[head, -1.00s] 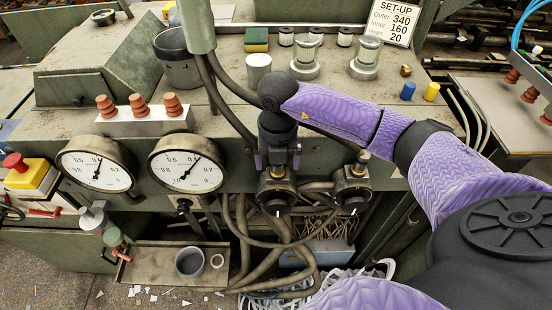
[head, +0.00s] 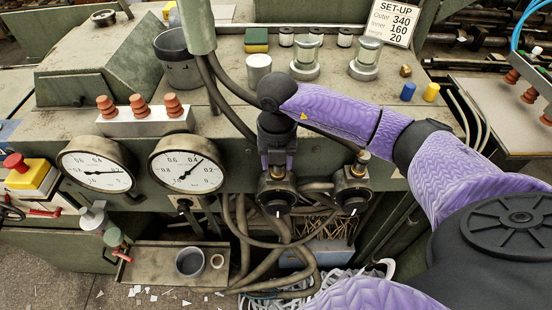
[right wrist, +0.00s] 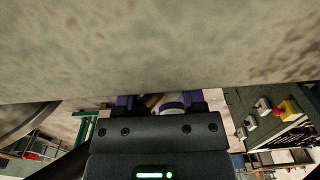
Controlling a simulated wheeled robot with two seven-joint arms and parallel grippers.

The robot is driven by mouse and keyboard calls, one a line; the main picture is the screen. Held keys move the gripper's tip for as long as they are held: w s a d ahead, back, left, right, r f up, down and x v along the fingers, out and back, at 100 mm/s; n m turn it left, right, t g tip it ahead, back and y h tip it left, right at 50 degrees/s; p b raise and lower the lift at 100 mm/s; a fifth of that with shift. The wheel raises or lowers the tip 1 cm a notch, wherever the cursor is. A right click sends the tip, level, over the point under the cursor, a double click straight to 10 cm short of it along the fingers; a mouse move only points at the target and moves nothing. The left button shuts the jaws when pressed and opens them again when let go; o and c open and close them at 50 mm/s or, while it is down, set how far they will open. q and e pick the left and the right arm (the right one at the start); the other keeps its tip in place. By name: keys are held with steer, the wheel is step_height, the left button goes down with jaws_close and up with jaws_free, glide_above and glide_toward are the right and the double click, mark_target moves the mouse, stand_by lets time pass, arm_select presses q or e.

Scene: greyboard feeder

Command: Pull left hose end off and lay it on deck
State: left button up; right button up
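My right gripper (head: 278,170) points down over the left black round valve (head: 277,198) on the machine's front. Its fingers are close together around the left hose end at the valve's top, which is mostly hidden in the head view. In the right wrist view, the finger tips (right wrist: 160,103) stand either side of a tan part and a pale ring. The right valve (head: 352,190) carries a similar fitting with a brass top (head: 362,157). The deck (head: 225,120) is the grey-green machine top. My left gripper is out of view.
Two gauges (head: 97,172) (head: 187,165) sit left of the valves. A dark cup (head: 178,62), metal cylinder (head: 258,68) and glass-topped fittings (head: 305,60) stand on the deck. Several hoses (head: 245,235) hang below. Deck left of my gripper has free room.

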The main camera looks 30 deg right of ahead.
jaws_close()
steer(key=shift+r, duration=0.15)
steer(key=shift+r+p, duration=2.55)
steer(key=shift+r, duration=0.3)
